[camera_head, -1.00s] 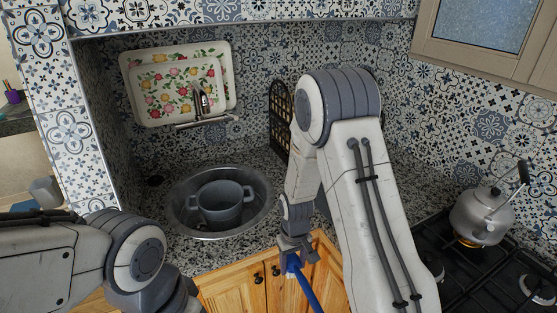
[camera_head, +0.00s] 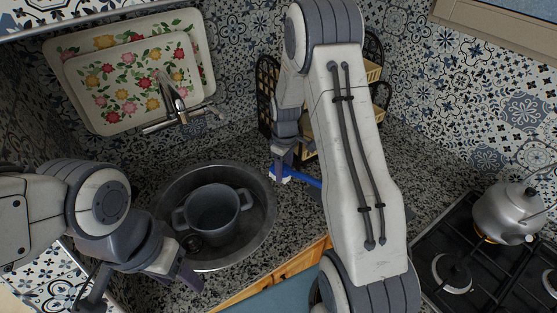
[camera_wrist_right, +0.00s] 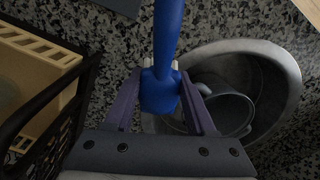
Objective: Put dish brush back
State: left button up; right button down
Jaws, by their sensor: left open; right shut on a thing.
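The blue dish brush (camera_head: 306,180) is held over the counter beside the sink, between the sink and the dark rack. My right gripper (camera_head: 283,160) is shut on it. In the right wrist view, its blue handle (camera_wrist_right: 167,35) runs up from between the fingers of my right gripper (camera_wrist_right: 161,92). The brush's bristles are hard to make out. My left gripper (camera_head: 140,286) is open and empty at the lower left, in front of the sink.
A black rack (camera_head: 267,108) with pale yellowish shelves (camera_head: 373,72) stands behind my right arm; it also shows in the right wrist view (camera_wrist_right: 75,97). The round sink (camera_head: 265,226) holds a grey pot (camera_head: 213,212). A kettle (camera_head: 507,211) sits on the stove at right.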

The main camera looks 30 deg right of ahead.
aim_at(284, 193)
jog(key=shift+f+b, duration=2.6)
jog(key=shift+f, duration=0.75)
jog(key=shift+f+b, duration=0.4)
jog(key=shift+f, duration=0.2)
jog(key=shift+c, duration=0.7)
grip_release()
